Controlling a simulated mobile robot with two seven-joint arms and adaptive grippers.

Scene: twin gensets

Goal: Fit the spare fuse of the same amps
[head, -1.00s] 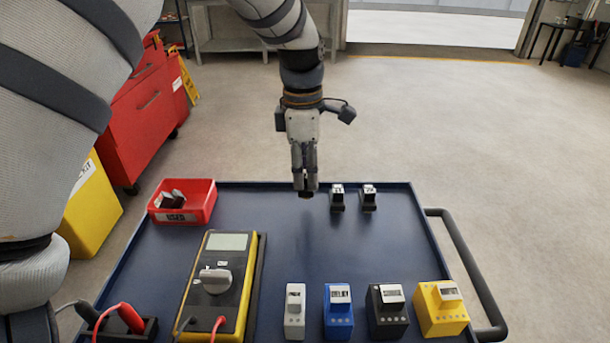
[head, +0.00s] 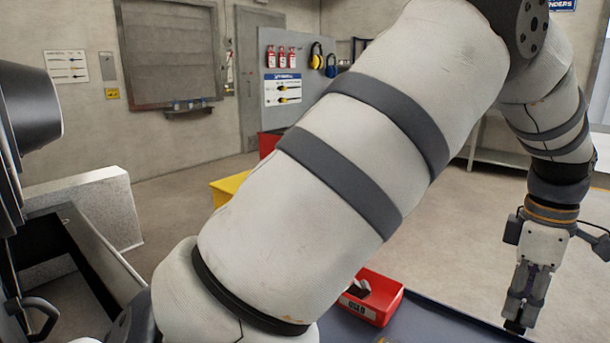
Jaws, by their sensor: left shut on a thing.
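My left gripper (head: 520,310) hangs at the right edge of the head view, pointing down above the blue cart top (head: 440,325). Its fingers are shut on a small dark thing, apparently a black fuse (head: 514,328), mostly hidden between the fingertips; its amps marking cannot be read. A red bin (head: 386,315) stands on the cart to the left of the gripper, with a few dark and pale pieces in it. The other fuses on the cart are out of this view. My right gripper is not in view.
My own left arm crosses the middle and hides much of the cart. Behind are a yellow box (head: 229,188), a grey board (head: 290,50) with red tags and ear defenders, and a wall shutter (head: 172,55). Dark equipment (head: 70,245) stands at the left.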

